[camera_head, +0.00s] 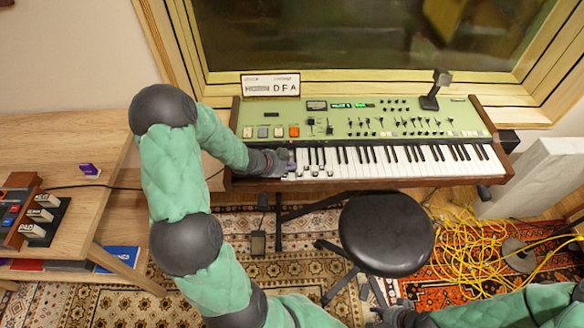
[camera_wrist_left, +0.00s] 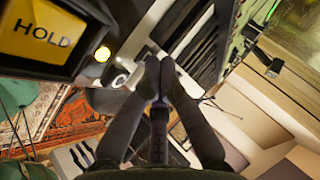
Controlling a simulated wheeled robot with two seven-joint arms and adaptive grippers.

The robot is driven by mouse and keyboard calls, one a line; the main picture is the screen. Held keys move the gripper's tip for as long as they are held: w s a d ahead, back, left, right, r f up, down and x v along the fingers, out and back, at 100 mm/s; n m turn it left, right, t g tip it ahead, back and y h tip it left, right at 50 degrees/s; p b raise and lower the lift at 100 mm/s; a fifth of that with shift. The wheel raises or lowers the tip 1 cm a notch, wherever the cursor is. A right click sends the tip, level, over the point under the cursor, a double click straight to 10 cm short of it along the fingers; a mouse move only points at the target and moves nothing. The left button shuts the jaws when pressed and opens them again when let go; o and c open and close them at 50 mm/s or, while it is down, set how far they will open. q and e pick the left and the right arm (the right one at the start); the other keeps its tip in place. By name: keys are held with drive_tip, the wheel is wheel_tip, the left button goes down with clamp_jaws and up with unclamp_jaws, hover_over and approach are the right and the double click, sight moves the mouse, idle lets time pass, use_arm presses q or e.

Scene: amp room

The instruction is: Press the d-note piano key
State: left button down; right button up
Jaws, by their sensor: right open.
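The keyboard (camera_head: 465,121) has a green panel and a row of black and white keys (camera_head: 425,154). Small marks show on the keys at the left end, too small to read, so I cannot tell which key is the D. My left gripper (camera_head: 286,161) is over the left end of the key row and hides some keys. In the left wrist view, its fingertips (camera_wrist_left: 158,78) are together with nothing seen between them, close to the keys (camera_wrist_left: 192,45); I cannot tell if they touch. My right gripper (camera_head: 378,312) is open, low in the head view, away from the keyboard.
A black stool (camera_head: 387,233) is in front of the keyboard. Yellow cable (camera_head: 468,245) lies on the floor at right. A wooden desk (camera_head: 60,150) stands at left. A yellow "HOLD" label (camera_wrist_left: 42,32) shows in the left wrist view.

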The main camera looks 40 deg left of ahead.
sight(291, 171)
use_arm(q)
drive_tip(key=shift+r+p, duration=1.05)
wheel_tip(291, 171, up, 5)
drive_tip(key=p, duration=0.5)
drive_tip(key=shift+d+f, duration=0.1)
idle(0.5)
